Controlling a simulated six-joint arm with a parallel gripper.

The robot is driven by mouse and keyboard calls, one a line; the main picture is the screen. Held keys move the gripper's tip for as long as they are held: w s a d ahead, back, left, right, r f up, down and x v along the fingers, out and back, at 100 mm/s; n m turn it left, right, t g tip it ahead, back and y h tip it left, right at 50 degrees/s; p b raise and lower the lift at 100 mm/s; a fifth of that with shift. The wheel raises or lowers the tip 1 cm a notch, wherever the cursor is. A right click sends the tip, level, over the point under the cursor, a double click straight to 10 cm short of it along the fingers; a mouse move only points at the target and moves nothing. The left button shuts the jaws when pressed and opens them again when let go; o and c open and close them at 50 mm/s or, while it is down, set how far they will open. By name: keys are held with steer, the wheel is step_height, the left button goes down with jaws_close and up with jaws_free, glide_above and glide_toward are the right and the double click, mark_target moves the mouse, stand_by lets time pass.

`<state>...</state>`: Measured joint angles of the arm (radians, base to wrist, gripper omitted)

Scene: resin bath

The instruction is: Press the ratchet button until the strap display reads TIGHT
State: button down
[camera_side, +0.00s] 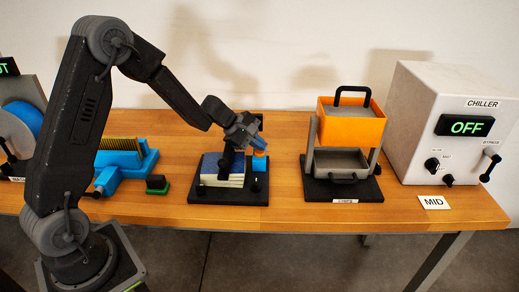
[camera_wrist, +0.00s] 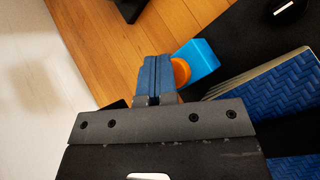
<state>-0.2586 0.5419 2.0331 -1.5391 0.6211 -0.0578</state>
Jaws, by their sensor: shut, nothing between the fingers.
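The ratchet is a small blue block (camera_wrist: 199,59) with a round orange button (camera_wrist: 181,72). In the side view the blue block (camera_side: 259,164) stands at the right of a strapped stack (camera_side: 222,172) on a black base. My gripper (camera_wrist: 155,60) is shut and empty, its blue fingers together. In the wrist view the fingers are right beside the orange button; I cannot tell whether they touch it. In the side view my gripper (camera_side: 262,146) hangs just above the block. No strap display can be read in either view; my gripper covers part of that area.
An orange box (camera_side: 351,122) on a stand is right of the stack. A blue fixture (camera_side: 125,160) is at left. Bare wood lies along the table's front.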

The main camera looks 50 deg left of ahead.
mark_target(259, 152)
steer(key=shift+r, duration=0.95)
steer(key=shift+r, duration=0.1)
steer(key=shift+r, duration=2.45)
